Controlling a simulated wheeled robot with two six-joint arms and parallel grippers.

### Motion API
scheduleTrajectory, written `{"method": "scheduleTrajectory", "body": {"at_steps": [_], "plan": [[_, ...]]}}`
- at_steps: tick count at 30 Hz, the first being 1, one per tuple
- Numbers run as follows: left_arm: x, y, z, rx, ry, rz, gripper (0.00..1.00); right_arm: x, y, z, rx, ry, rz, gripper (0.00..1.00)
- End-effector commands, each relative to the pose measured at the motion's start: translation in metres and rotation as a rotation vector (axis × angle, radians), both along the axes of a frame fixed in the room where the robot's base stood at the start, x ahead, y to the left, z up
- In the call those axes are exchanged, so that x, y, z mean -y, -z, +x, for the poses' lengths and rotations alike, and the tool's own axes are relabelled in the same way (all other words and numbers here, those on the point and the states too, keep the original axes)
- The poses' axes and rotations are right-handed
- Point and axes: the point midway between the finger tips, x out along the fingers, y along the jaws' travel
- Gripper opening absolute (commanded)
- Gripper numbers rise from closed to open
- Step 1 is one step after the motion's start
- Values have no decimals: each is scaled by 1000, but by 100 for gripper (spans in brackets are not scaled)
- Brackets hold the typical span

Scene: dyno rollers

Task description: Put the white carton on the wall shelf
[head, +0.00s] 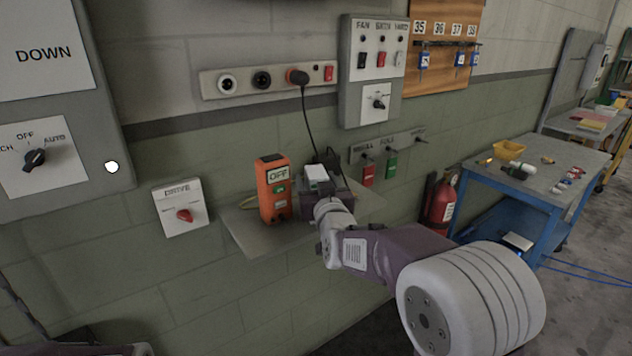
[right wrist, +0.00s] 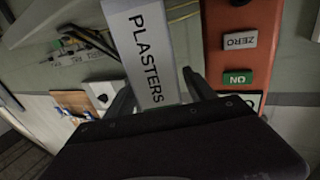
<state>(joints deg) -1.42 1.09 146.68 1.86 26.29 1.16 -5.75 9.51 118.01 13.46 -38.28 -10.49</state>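The white carton (head: 317,173) stands on the right part of the grey wall shelf (head: 252,234), just right of an orange device (head: 273,190). In the right wrist view the carton (right wrist: 150,50) shows the word PLASTERS. My right gripper (head: 322,193) is at the carton over the shelf. Its fingers (right wrist: 158,82) lie on either side of the carton, with a narrow gap visible on one side. The carton's base is hidden by the gripper. My left gripper is out of view.
The orange device (right wrist: 240,50) is close beside one finger. A black plug and cable (head: 304,95) hang from the socket strip behind the shelf. A red extinguisher (head: 440,200) and a blue workbench (head: 535,180) stand to the right.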

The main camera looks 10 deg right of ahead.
Motion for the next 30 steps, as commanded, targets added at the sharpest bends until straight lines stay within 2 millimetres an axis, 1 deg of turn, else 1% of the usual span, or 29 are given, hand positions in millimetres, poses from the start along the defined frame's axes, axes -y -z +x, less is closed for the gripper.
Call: {"method": "scheduleTrajectory", "body": {"at_steps": [4, 7, 8, 11, 18, 21, 25, 30], "plan": [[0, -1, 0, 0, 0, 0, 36, 0, -1, 0, 0, 0, 0, 63], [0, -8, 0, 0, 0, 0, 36, 0, -8, 0, 0, 0, 0, 63], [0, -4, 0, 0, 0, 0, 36, 0, -4, -4, 0, -1, 0, 63], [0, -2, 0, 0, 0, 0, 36, -2, -4, -23, 1, -2, 0, 63], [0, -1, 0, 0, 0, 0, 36, -4, -5, -79, 2, -2, 1, 63], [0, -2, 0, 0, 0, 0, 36, -5, -5, -99, 2, -2, 1, 63], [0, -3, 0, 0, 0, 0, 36, -5, -5, -115, 2, -1, 0, 63], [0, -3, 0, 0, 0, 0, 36, -5, -4, -121, 0, 0, 0, 63]]}}
